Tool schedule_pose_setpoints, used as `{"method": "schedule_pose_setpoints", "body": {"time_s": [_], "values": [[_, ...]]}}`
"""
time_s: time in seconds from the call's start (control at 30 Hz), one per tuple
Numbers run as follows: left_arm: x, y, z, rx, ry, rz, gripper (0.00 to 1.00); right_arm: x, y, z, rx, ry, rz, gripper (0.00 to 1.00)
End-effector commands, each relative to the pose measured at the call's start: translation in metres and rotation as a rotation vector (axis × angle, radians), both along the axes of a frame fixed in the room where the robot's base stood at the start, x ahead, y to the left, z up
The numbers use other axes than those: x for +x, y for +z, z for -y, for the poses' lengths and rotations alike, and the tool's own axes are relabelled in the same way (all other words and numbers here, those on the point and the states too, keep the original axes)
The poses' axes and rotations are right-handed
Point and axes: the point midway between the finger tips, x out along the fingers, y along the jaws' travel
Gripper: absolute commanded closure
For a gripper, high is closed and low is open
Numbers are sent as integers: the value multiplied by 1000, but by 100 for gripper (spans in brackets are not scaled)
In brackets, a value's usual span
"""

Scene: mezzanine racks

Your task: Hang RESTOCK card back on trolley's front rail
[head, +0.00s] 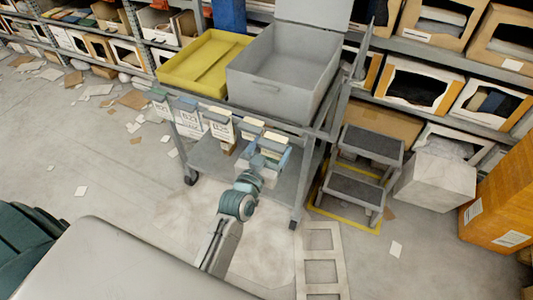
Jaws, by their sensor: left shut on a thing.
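The grey trolley (290,195) stands in the middle of the head view, with its front rail facing me. Several white cards with grey-blue clips hang along the rail, including one at the left (187,122) and one near the middle (219,129). My left gripper (264,158) is at the right part of the rail, shut on a pale card (270,177), mostly hidden behind the jaws. I cannot read its print, nor tell whether it touches the rail. Cream-topped clips (251,123) sit just behind the gripper. My right gripper is out of view.
A yellow tray (205,62) and a grey bin (285,85) stand on the trolley top. A step stool (365,150), a white box (436,180) and an orange box (500,195) are at the right. Racks line the back. Paper scraps litter the floor at left.

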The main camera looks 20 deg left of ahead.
Motion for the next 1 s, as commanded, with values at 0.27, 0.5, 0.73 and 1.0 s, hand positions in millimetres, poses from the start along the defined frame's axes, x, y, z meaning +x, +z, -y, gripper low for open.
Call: {"method": "schedule_pose_setpoints", "body": {"time_s": [0.27, 0.5, 0.73, 1.0], "values": [[23, 1, 1, 0, 0, 1, 45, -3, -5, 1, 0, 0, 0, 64], [42, 0, 1, 0, 0, 1, 45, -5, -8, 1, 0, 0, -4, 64], [61, 0, 2, -1, 0, 1, 45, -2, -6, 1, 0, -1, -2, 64], [70, -6, 2, 0, 0, -1, 45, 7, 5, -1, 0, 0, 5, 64]]}}
